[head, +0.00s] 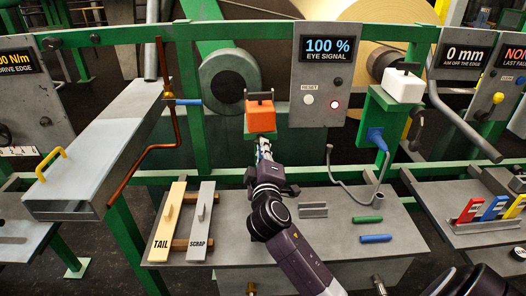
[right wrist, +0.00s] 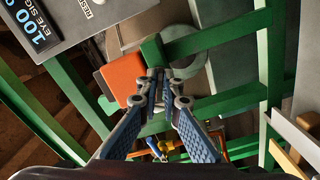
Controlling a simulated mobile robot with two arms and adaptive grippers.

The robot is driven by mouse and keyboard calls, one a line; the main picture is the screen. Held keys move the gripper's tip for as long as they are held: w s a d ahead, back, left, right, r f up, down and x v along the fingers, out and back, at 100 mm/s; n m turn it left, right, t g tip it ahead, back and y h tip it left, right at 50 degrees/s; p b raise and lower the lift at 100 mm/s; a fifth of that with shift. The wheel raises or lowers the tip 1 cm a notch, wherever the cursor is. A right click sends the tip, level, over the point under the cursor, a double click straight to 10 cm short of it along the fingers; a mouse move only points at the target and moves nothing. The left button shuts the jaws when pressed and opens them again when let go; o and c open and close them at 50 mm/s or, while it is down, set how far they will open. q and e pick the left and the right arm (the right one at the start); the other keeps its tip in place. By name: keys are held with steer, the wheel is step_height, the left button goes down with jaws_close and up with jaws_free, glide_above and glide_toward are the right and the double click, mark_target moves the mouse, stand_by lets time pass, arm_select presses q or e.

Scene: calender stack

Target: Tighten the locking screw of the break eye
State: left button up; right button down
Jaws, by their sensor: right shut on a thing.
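The orange box (head: 260,122), which looks like the break eye, sits on the green frame with a dark bracket (head: 260,97) on top. It also shows in the right wrist view (right wrist: 121,77). My right gripper (head: 264,148) reaches up from below, its tips just under the orange box. In the right wrist view its fingertips (right wrist: 160,82) are closed together beside the box, at the green post. It is shut on a small part there, apparently the locking screw, which the fingers hide. My left gripper is not in view.
A panel (head: 322,80) reads 100 % EYE SIGNAL, with a lit red button. A white box (head: 403,86) sits on a green bracket at right. A bent copper-coloured pipe (head: 170,120) stands left. The bench (head: 340,240) holds TAIL and SCRAP pieces and green and blue rods.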

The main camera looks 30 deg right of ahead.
steer(key=shift+f+m, duration=0.2)
steer(key=shift+m, duration=0.1)
steer(key=c, duration=2.2)
jaws_free()
steer(key=shift+s, duration=0.1)
steer(key=shift+o, duration=0.4)
steer(key=shift+r, duration=0.1)
steer(key=v, duration=1.2)
steer(key=shift+s, duration=0.1)
